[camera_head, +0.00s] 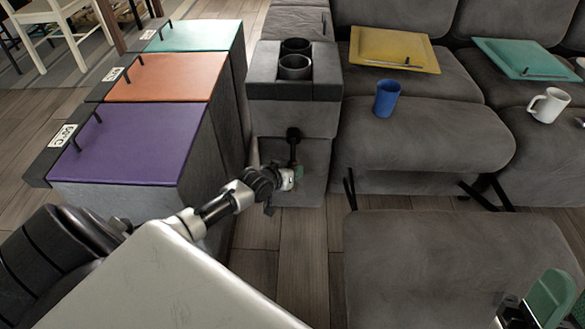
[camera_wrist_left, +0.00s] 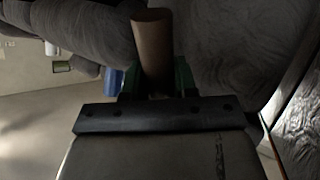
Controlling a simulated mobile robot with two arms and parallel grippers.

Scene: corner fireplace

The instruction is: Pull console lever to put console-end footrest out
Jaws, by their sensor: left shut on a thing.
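The grey console (camera_head: 291,118) has a black lever (camera_head: 293,146) on its front, pointing down. My left gripper (camera_head: 291,178) is at the lever's lower end. In the left wrist view, its green fingers (camera_wrist_left: 156,80) are shut on a brown cylindrical handle (camera_wrist_left: 152,42), which I take as the lever's grip. The footrest (camera_head: 430,262) of the seat beside the console is out, a flat grey pad in front of the seat on black links (camera_head: 350,189). My right gripper (camera_head: 550,292) is partly cut off at the lower right edge; its opening is unclear.
A blue mug (camera_head: 387,98) and a yellow tray (camera_head: 394,49) are on the console-end seat. A teal tray (camera_head: 525,58) and white mug (camera_head: 548,105) are on the seat to its right. Chests with purple (camera_head: 135,140), orange and teal lids stand left. A narrow floor strip (camera_head: 300,240) is clear.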

